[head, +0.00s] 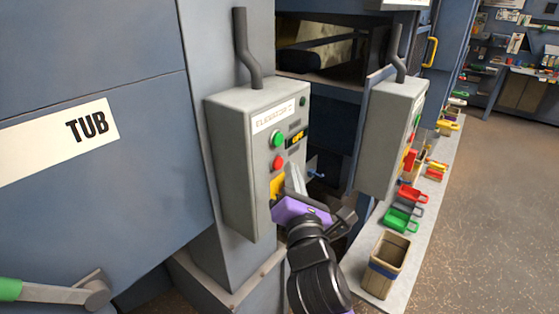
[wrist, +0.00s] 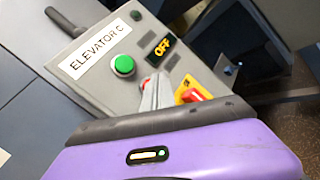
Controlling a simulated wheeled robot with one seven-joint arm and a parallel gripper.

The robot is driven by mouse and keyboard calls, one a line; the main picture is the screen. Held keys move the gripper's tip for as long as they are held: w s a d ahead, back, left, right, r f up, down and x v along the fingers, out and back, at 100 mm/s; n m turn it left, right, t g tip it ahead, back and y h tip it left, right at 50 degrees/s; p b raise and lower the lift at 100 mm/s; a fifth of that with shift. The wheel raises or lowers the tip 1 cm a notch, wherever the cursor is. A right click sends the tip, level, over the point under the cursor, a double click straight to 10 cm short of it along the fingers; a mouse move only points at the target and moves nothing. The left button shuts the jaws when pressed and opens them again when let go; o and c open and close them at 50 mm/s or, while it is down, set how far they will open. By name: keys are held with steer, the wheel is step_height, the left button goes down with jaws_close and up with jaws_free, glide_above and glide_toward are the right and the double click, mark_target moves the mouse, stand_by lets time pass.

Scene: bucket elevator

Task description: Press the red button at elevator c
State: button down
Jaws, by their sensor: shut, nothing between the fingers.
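The grey control box labelled Elevator C (head: 237,165) stands left of centre in the head view. Its red button (head: 277,162) sits below the green button (head: 278,139) and above a yellow plate (head: 277,187). My purple gripper (head: 294,178) is shut and empty, with its fingers raised just right of the yellow plate, close to the box face. In the wrist view the grey fingers (wrist: 157,92) reach to the red button (wrist: 147,80) and hide most of it. I cannot tell whether they touch it. The green button (wrist: 123,65) is clear of them.
A lit display (wrist: 162,46) reads OFF. A red switch (wrist: 195,95) on the yellow plate is right of my fingers in the wrist view. A second grey control box (head: 388,140) stands to the right. A ledge (head: 352,255) holds a tan bucket (head: 386,264) and several coloured scoops.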

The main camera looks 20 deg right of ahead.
steer(key=shift+s+d, duration=0.1)
steer(key=s+d+p, duration=0.1)
steer(key=s, duration=0.1)
steer(key=s+d+p, duration=0.1)
steer(key=s+p, duration=0.1)
steer(key=shift+d, duration=0.4)
stand_by(0.7)
